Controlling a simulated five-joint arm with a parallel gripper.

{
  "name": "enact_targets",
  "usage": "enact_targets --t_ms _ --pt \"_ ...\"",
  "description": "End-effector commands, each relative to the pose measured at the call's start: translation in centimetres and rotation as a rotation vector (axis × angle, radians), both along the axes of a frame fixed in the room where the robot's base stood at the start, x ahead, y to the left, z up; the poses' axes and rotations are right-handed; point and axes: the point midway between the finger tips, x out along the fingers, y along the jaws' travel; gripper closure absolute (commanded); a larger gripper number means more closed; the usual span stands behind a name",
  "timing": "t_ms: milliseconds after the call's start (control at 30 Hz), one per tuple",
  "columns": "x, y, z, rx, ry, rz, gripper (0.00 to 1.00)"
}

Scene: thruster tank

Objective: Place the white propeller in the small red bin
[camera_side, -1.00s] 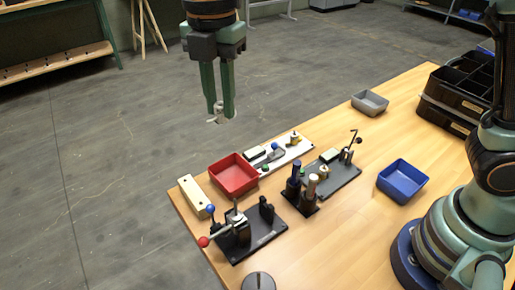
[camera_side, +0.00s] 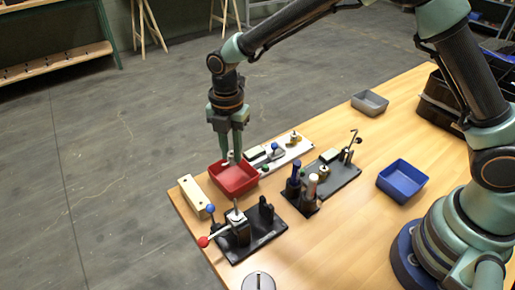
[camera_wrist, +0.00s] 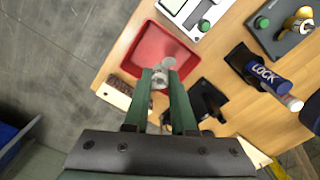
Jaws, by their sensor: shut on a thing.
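The white propeller (camera_wrist: 160,76) is between my gripper's fingertips in the wrist view, small and pale. It also shows in the side view (camera_side: 231,157), partly hidden by the fingers. My gripper (camera_side: 231,155) points down, shut on the propeller, and appears over the small red bin (camera_side: 236,180). The bin also shows in the wrist view (camera_wrist: 137,50), behind the propeller, with its visible floor bare. I cannot tell exactly how high the propeller is above the bin floor.
A cream block (camera_side: 195,196) stands left of the bin. A black clamp fixture (camera_side: 260,232) with a red-knobbed lever is in front. A white fixture plate (camera_side: 290,150) lies behind right. A blue bin (camera_side: 403,180) and grey bin (camera_side: 369,102) stand further right.

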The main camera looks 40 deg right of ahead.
Motion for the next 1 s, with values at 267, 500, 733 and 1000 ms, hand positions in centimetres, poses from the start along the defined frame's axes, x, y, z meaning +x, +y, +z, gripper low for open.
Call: enact_targets --t_ms 267,500,733,1000 --pt "0.0 0.0 -2.6 -0.001 0.002 0.000 1.00" --pt "0.0 0.0 -5.8 -0.001 0.001 0.000 1.00" --pt "0.0 0.0 -6.2 0.001 -0.001 0.000 1.00" --pt "0.0 0.0 -6.4 0.001 -0.001 0.000 0.61"
